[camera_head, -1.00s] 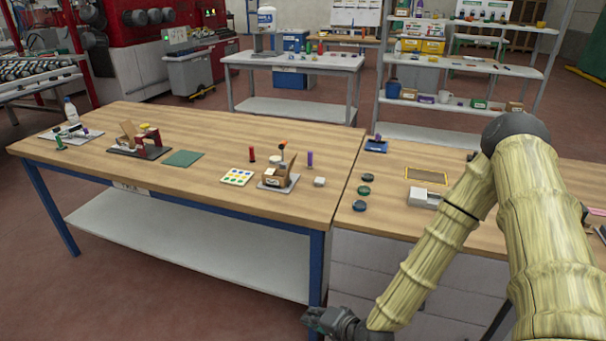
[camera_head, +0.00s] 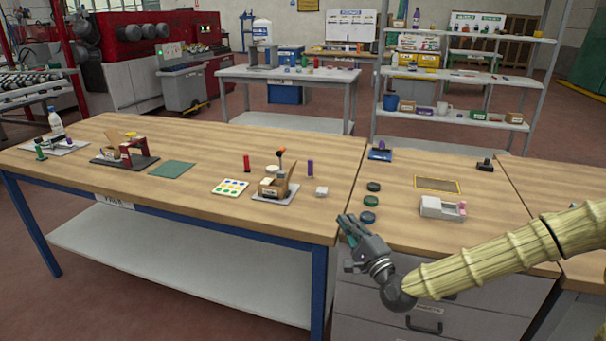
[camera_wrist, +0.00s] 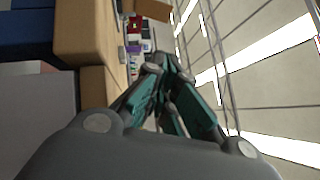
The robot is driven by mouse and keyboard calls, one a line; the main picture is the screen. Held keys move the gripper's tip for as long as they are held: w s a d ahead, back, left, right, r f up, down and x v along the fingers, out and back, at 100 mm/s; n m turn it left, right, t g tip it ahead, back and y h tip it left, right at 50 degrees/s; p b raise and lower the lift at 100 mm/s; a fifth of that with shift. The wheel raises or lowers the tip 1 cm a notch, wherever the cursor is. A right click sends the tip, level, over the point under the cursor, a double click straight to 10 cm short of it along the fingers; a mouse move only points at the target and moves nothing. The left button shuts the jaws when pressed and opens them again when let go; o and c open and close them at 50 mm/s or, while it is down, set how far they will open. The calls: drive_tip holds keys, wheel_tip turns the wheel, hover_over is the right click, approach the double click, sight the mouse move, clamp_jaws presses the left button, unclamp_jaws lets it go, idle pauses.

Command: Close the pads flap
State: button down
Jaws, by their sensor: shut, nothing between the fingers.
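A small open cardboard box (camera_head: 268,188) stands on a grey plate near the front right of the left wooden table. A brown flap (camera_head: 292,185) stands up at its right side. Its label is too small to read, so I cannot tell whether it holds the pads. My gripper (camera_head: 346,222) is shut and empty, in front of the table seam, to the right of the box and apart from it. In the wrist view my gripper's fingertips (camera_wrist: 155,68) meet, and a brown panel (camera_wrist: 152,9), perhaps the flap, shows at the top.
Dark round discs (camera_head: 368,216) lie near my gripper. Another box with a raised flap (camera_head: 115,134) stands farther left.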

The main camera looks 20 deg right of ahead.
sight(290, 173)
drive_tip(key=a+p+x, duration=0.1)
drive_tip(key=x, duration=1)
drive_tip(key=a+p+x, duration=0.1)
drive_tip(key=p+x, duration=0.1)
drive_tip(key=x, duration=0.9)
drive_tip(key=shift+s+a+r, duration=0.2)
drive_tip(key=shift+a+r, duration=0.2)
drive_tip(key=shift+r+p, duration=0.15)
drive_tip(key=shift+p, duration=0.15)
